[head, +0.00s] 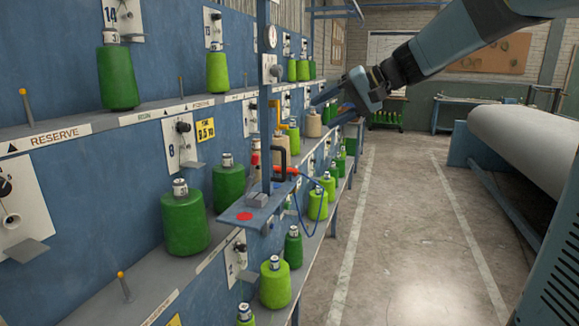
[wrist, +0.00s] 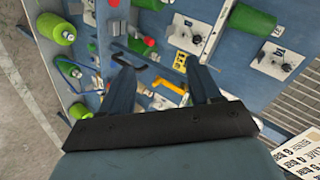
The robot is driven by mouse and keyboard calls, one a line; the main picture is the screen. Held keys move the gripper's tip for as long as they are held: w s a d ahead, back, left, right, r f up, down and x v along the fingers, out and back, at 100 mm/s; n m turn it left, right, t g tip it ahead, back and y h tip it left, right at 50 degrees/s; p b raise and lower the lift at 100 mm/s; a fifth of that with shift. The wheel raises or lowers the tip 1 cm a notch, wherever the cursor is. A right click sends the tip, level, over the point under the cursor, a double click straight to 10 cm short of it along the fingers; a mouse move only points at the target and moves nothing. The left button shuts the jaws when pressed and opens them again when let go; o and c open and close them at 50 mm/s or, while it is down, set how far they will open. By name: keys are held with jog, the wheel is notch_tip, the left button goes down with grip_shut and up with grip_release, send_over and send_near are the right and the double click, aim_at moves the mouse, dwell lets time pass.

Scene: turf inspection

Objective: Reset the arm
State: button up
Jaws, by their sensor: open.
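My gripper (head: 333,102) is at the end of my arm, which reaches in from the upper right in the head view. Its fingers point left toward the blue yarn rack (head: 140,160), in front of the upper shelf. In the wrist view my gripper (wrist: 163,90) shows two dark fingers spread apart with nothing between them. Beyond the fingers are the rack panel, a yellow handle (wrist: 170,86) and a black hook-shaped handle (wrist: 133,58). Whether the fingertips are clear of the nearest spools cannot be told from the head view.
Green yarn spools (head: 185,222) stand along the rack's shelves. A small blue platform (head: 245,208) with a red disc, black handle and blue cable juts from the rack. A large pale roll (head: 530,145) lies at right. The concrete aisle (head: 400,220) between is clear.

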jog(key=s+d+f+h, duration=0.3)
jog(key=s+d+f, duration=0.1)
jog(key=s, duration=0.4)
jog(key=s+d+f+t+h, duration=0.1)
jog(key=s+d+f+h, duration=0.3)
jog(key=s, duration=0.5)
jog(key=s+d+f+h, duration=0.3)
jog(key=s+d+f, duration=0.3)
jog(key=s, duration=0.2)
jog(key=shift+s+f+h, duration=0.15)
jog(key=shift+f+h, duration=0.25)
